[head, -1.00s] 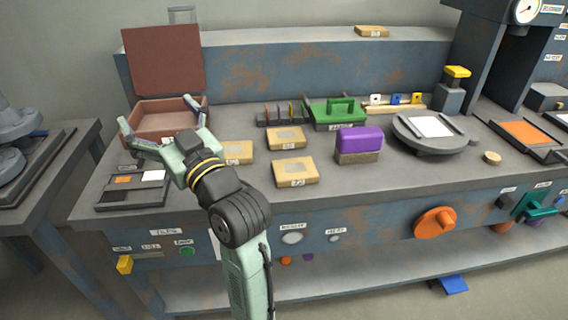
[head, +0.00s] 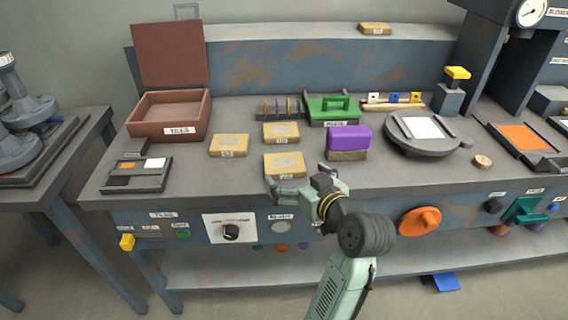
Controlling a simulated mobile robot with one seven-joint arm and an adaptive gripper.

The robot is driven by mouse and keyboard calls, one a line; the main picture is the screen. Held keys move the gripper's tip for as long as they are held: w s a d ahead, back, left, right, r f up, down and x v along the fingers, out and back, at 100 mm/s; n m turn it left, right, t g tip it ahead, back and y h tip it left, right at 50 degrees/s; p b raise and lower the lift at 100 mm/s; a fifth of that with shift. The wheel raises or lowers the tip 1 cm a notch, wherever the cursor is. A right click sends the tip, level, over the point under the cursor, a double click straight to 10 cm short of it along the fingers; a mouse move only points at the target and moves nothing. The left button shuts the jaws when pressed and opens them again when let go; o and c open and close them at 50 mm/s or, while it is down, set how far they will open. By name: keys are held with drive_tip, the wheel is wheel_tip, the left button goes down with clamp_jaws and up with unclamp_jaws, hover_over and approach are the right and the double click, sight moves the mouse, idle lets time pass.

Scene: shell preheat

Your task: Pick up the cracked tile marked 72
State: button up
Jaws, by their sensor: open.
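Several tan tiles with small labels lie on the bench: a left tile (head: 229,145), a back tile (head: 281,132) and a front tile (head: 284,162). One more tile (head: 374,28) lies on the raised back ledge. The label numbers are too small to read surely, so I cannot tell which is marked 72. My gripper (head: 298,184) is open and empty at the bench's front edge. Its fingers are close to the near side of the front tile, partly overlapping it in view. Whether they touch it I cannot tell.
A red-brown box (head: 168,132) labelled TILES stands open at the left. A purple-topped block (head: 348,140) is just right of the front tile. A green holder (head: 333,108) and a round plate (head: 420,148) stand behind and right. Orange knob (head: 420,221) projects from the bench front.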

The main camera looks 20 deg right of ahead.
sight(284, 164)
drive_tip(key=p+x, duration=0.1)
drive_tip(key=x, duration=0.3)
drive_tip(key=shift+w+r+p, duration=0.15)
drive_tip(key=shift+w+p, duration=0.1)
drive_tip(key=shift+p, duration=0.1)
drive_tip(key=shift+w+f, duration=0.2)
drive_tip(key=shift+w, duration=0.3)
drive_tip(key=shift+c, duration=0.5)
drive_tip(key=c, duration=1.1)
